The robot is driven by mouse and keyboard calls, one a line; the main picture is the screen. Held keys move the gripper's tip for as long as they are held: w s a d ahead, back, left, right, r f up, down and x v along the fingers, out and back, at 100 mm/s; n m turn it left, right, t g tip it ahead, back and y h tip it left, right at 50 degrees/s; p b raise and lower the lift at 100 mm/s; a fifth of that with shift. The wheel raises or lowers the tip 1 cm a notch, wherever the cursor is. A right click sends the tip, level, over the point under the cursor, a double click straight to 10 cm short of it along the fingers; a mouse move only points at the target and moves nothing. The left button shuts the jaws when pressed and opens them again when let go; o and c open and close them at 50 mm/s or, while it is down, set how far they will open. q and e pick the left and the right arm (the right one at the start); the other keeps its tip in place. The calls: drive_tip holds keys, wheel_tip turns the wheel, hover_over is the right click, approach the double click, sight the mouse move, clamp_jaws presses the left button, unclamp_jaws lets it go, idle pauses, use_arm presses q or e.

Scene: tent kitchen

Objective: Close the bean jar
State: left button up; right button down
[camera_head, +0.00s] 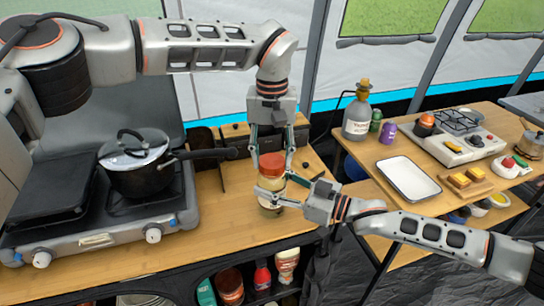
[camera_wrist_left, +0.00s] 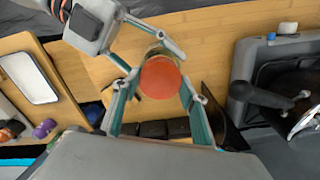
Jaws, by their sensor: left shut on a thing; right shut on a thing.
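The bean jar (camera_head: 270,208) is a clear glass jar standing upright on the wooden counter near its right end. An orange-red lid (camera_head: 272,163) sits on top of it; I cannot tell how tightly it is seated. My left gripper (camera_head: 272,168) reaches down from above and is shut on the lid, one finger on each side. In the left wrist view the round lid (camera_wrist_left: 160,78) lies between its fingers (camera_wrist_left: 160,88). My right gripper (camera_head: 273,194) comes in from the right and is shut on the jar's glass body, below the lid.
A gas stove (camera_head: 100,232) with a lidded black pot (camera_head: 142,175) stands to the left, its handle pointing toward the jar. A side table to the right holds a white tray (camera_head: 408,178) and a grey bottle (camera_head: 357,118). Bottles and jars fill a shelf below the counter.

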use_arm(q)
drive_tip(key=shift+m, duration=0.6)
drive_tip(key=o, duration=0.7)
drive_tip(key=shift+o, duration=0.2)
drive_tip(key=shift+r, duration=0.15)
drive_tip(key=shift+r, duration=2.15)
drive_tip(key=shift+c, duration=0.4)
